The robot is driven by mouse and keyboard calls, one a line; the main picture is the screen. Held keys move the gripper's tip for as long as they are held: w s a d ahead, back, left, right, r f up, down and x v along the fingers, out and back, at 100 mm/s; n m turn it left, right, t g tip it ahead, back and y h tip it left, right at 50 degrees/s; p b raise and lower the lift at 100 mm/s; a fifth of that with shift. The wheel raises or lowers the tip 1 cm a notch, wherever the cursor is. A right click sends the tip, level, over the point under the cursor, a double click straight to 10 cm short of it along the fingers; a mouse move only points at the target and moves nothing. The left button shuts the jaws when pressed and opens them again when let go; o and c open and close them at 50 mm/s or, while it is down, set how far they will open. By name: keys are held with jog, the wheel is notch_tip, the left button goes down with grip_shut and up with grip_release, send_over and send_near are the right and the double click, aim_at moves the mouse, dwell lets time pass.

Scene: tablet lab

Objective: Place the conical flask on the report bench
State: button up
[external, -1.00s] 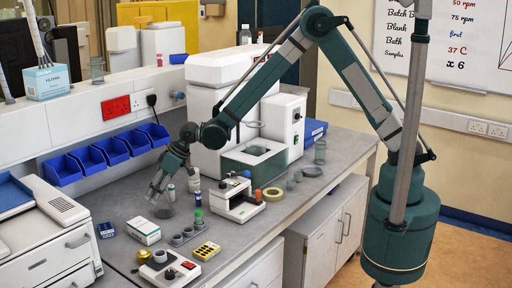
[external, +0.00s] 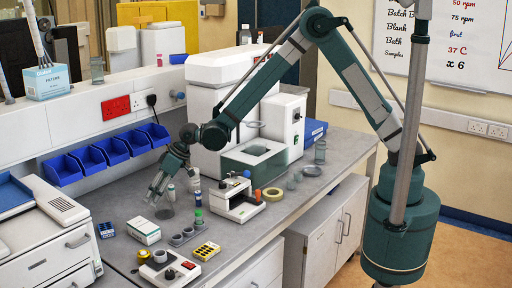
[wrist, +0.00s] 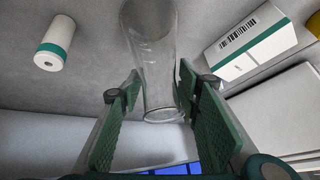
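The clear glass flask (external: 165,212) stands on the grey bench (external: 120,260), below my gripper (external: 158,197). In the wrist view, the flask (wrist: 150,40) lies between the two green finger pads of my gripper (wrist: 160,80), its round rim towards the camera. Both fingertips are close beside the glass. I cannot tell whether they touch it or grip it. Which surface is the report bench is not marked in these views.
A white-and-green carton (external: 144,231), a holder with round wells (external: 184,236) and a green-capped bottle (external: 198,218) stand close by. White vials are just behind. Blue bins (external: 103,152) line the back. A white instrument (external: 215,105) stands to the right.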

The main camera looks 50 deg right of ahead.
jog(key=shift+r, duration=0.25)
jog(key=v, duration=1.1)
jog(key=shift+s+d+r, duration=0.2)
jog(key=shift+r, duration=0.1)
dwell(0.5)
dwell(0.3)
jog(key=s+d+r+m+t+h, duration=0.1)
jog(key=s+d+r, duration=0.35)
jog(key=d, duration=0.55)
jog(key=s+d+r+m, duration=0.1)
jog(key=s+d+r, duration=0.2)
jog(key=d+r, duration=0.45)
jog(key=s+d+r+m+t+h, duration=0.1)
jog(key=s+d+r, duration=0.3)
jog(key=d, duration=0.7)
jog(key=s+d+f+m+h, duration=0.1)
jog(key=s+d+m+h, duration=0.2)
jog(key=s+d, duration=1.9)
jog(key=shift+s+f+t, duration=0.3)
jog(key=shift+s+t, duration=0.1)
jog(key=shift+s, duration=0.55)
